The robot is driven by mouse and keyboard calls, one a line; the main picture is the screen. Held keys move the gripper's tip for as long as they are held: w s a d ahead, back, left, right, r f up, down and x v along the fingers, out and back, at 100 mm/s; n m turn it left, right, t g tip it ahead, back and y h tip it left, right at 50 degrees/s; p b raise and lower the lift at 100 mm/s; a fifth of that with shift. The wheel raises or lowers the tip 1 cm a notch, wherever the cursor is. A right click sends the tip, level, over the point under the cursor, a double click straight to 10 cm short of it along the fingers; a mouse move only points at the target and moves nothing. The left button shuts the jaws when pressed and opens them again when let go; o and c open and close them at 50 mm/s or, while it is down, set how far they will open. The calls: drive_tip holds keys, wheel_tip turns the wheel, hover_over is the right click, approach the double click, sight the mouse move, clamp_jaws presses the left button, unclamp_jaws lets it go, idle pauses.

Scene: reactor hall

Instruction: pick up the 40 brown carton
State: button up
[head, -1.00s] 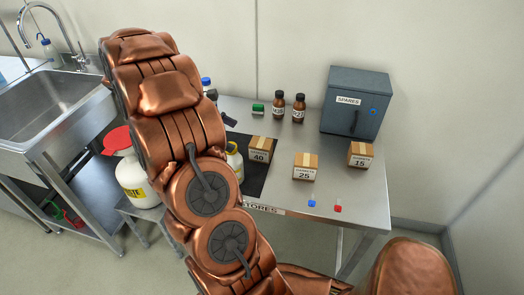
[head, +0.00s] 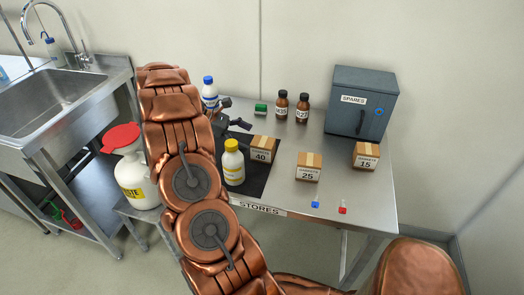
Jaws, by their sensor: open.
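The brown carton marked 40 (head: 262,149) stands on the steel table, at the right part of a black mat (head: 258,181). My gripper (head: 246,125) shows in the head view as dark fingers just left of and behind the carton, partly hidden by my copper arm. It is open, and no object shows between its fingers. Two similar brown cartons stand to the right, one marked 25 (head: 308,167) and one marked 15 (head: 366,156).
A white bottle with a yellow cap (head: 233,163) stands left of the carton, near my arm. A blue-capped bottle (head: 209,93), a green block (head: 261,109), brown bottles (head: 281,105) and a grey SPARES cabinet (head: 361,103) stand behind.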

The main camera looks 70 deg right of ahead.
sight(262, 142)
drive_tip(key=x, duration=0.1)
drive_tip(key=p+x, duration=0.1)
drive_tip(key=x, duration=0.1)
drive_tip(key=r+x, duration=0.1)
drive_tip(key=x, duration=0.1)
drive_tip(key=shift+s+d, duration=0.1)
drive_tip(key=shift+s, duration=0.2)
drive_tip(key=shift+s+d+f, duration=0.1)
drive_tip(key=shift+s+f, duration=0.15)
drive_tip(key=shift+f, duration=0.05)
drive_tip(key=shift+c, duration=0.3)
drive_tip(key=c, duration=1.4)
